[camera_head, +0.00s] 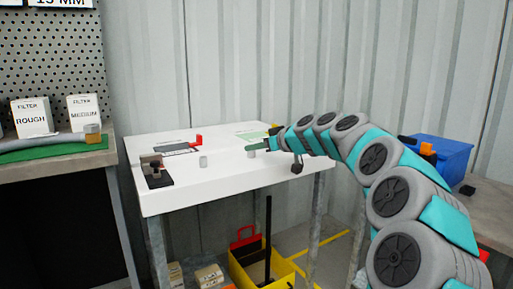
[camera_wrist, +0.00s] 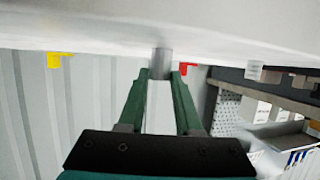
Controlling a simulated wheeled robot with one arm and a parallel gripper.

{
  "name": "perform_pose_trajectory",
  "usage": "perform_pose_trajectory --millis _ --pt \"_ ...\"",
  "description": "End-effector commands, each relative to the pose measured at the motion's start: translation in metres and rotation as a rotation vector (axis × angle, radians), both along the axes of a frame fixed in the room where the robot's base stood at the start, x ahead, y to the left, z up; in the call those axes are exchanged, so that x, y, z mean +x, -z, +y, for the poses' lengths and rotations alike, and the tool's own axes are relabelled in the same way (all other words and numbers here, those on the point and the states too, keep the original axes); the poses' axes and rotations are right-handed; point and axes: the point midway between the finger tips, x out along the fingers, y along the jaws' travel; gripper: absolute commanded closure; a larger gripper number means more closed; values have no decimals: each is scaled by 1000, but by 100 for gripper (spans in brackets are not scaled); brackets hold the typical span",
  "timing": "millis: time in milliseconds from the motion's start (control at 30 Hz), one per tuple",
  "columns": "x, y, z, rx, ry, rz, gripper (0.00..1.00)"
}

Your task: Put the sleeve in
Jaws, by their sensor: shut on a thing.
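A small grey cylinder, which looks like the sleeve (camera_wrist: 162,61), is between my fingertips in the wrist view. It also shows in the head view (camera_head: 251,154), just below the green fingers. My gripper (camera_head: 254,147) is shut on it, low over the right part of the white table (camera_head: 215,183). I cannot tell whether the sleeve touches the tabletop. A second grey cylinder (camera_head: 203,161) stands on the table to the left, apart from my gripper. A dark fixture with a brownish-grey block (camera_head: 154,171) sits at the table's left front. No opening for the sleeve shows clearly.
A green sheet (camera_head: 250,134) lies behind my gripper. A yellow bin (camera_head: 258,268) stands below the table, and a blue box (camera_head: 440,153) is at right. The table's front middle is clear.

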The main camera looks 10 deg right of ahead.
Motion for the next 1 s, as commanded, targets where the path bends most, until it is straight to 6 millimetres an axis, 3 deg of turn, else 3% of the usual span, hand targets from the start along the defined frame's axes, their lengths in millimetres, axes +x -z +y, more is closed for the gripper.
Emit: perform_pose_trajectory --millis 67,100,333,700,1000 --pt "0 4 0 0 0 0 100" --pt "0 2 0 0 0 0 62" --pt "0 2 0 0 0 0 37" --pt "0 -5 0 1 0 0 37" --pt "-43 -22 -25 2 3 -6 37"
